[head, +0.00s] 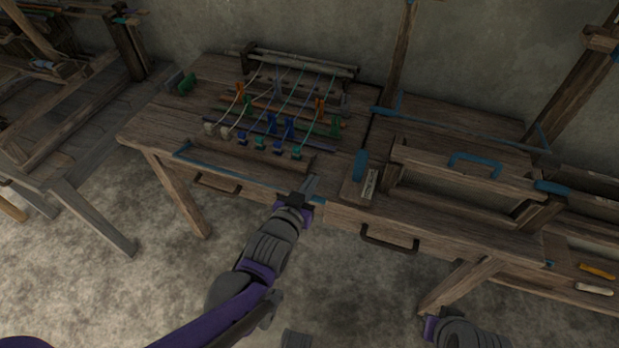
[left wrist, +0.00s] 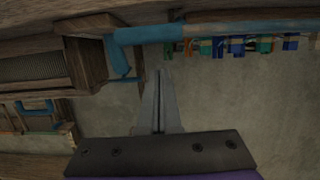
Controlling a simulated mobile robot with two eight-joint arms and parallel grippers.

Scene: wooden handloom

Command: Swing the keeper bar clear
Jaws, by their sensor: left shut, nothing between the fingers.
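No part is plainly marked as the keeper bar. A short upright blue piece (head: 361,165) stands at the left end of the wooden frame (head: 465,172) on the right half of the bench; whether it is the keeper bar I cannot tell. My left gripper (head: 310,184) is shut and empty at the bench's front edge, left of that piece and apart from it. In the left wrist view the closed fingers (left wrist: 160,100) point toward a long blue bar (left wrist: 230,30) and a blue piece (left wrist: 117,58) beside a wooden block. My right gripper is out of view; only part of that arm shows.
Colored pegs with pale cords (head: 280,108) fill the left half of the bench (head: 215,85). A dark drawer handle (head: 390,240) sticks out in front. A blue handle (head: 474,161) sits on the wooden frame. The floor in front is mostly clear.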

